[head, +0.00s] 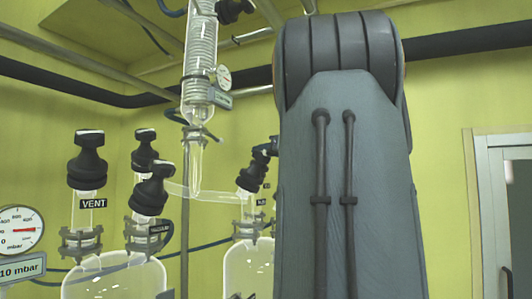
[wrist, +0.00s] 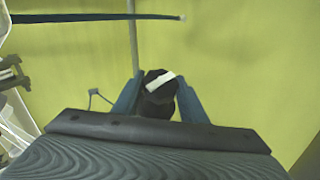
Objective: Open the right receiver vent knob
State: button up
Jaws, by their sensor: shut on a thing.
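In the wrist view, my gripper (wrist: 158,96) has its two blue fingers on either side of a black knob (wrist: 155,104) with a white mark on top. It is shut on this knob. No label shows on it, so its name cannot be read. In the head view, my arm hides the gripper and the held knob. The right glass receiver (head: 243,266) is partly hidden behind my arm. The left glass receiver (head: 115,280) carries several black knobs, including one with a VENT label (head: 93,204).
A glass coil column (head: 200,55) with a small gauge (head: 223,77) rises above the receivers. A round pressure gauge (head: 17,233) stands at far left. Glassware and clamps (wrist: 14,76) lie at the left of the wrist view. A door (head: 505,210) is at right; the wall area before it looks clear.

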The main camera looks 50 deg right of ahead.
jog(key=n+y+p, duration=0.3)
jog(key=n+y, duration=0.2)
jog(key=shift+d+r+n+y, duration=0.1)
jog(key=shift+r+n+y, duration=0.05)
jog(key=shift+n+y, duration=0.15)
jog(key=n+g+y+p, duration=0.1)
jog(key=n+y+p, duration=0.4)
jog(key=p, duration=0.1)
jog(key=shift+n+g+y+p, duration=0.3)
jog(key=shift+n, duration=0.2)
jog(key=o, duration=1.1)
jog(key=shift+c, duration=0.2)
notch_tip(320, 180, up, 10)
jog(key=shift+f+b, duration=0.1)
jog(key=shift+b, duration=0.45)
